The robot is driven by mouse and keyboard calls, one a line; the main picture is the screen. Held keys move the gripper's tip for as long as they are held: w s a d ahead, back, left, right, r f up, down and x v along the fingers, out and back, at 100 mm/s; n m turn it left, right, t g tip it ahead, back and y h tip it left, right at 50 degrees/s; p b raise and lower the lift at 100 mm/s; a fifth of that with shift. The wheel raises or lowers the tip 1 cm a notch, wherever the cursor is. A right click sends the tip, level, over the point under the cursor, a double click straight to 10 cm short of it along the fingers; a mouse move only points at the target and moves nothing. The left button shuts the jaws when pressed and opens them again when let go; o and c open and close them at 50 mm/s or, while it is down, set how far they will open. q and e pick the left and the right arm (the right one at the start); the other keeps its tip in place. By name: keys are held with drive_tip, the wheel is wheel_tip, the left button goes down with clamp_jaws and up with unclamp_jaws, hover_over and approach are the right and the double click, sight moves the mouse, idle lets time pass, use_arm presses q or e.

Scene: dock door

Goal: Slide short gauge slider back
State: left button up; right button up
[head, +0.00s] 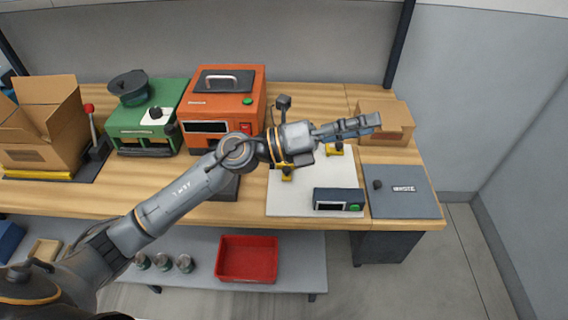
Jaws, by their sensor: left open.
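A white board (315,196) lies on the workbench right of centre. Two small yellow pieces with dark parts are on it: one yellow piece (286,174) at its left side, the other yellow piece (335,151) near its back edge. They look like gauge sliders, but I cannot tell which is the short one. My left gripper (374,123) is open and empty, reaching right over the back of the board, just beyond the rear yellow piece. My left arm and wrist hide part of the board's back left. My right gripper is not in view.
A cardboard box (387,124) stands behind; an orange machine (222,92) and a green machine (145,125) stand left.

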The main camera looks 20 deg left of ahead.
use_arm(q)
wheel_tip(320, 180, down, 3)
drive_tip(key=m+g+y, duration=0.2)
drive_tip(key=m+g, duration=0.2)
drive_tip(key=m, duration=0.1)
drive_tip(key=m+g+y, duration=0.1)
drive_tip(key=m+y, duration=0.2)
drive_tip(key=y, duration=1)
approach(286, 168)
drive_tip(key=p+x, duration=0.3)
drive_tip(key=x, duration=0.4)
drive_tip(key=shift+d+p, duration=0.15)
drive_tip(key=shift+p, duration=0.2)
drive_tip(key=shift+w+d+f, duration=0.1)
drive_tip(key=shift+f, duration=0.35)
drive_tip(key=shift+c, duration=0.4)
clamp_jaws()
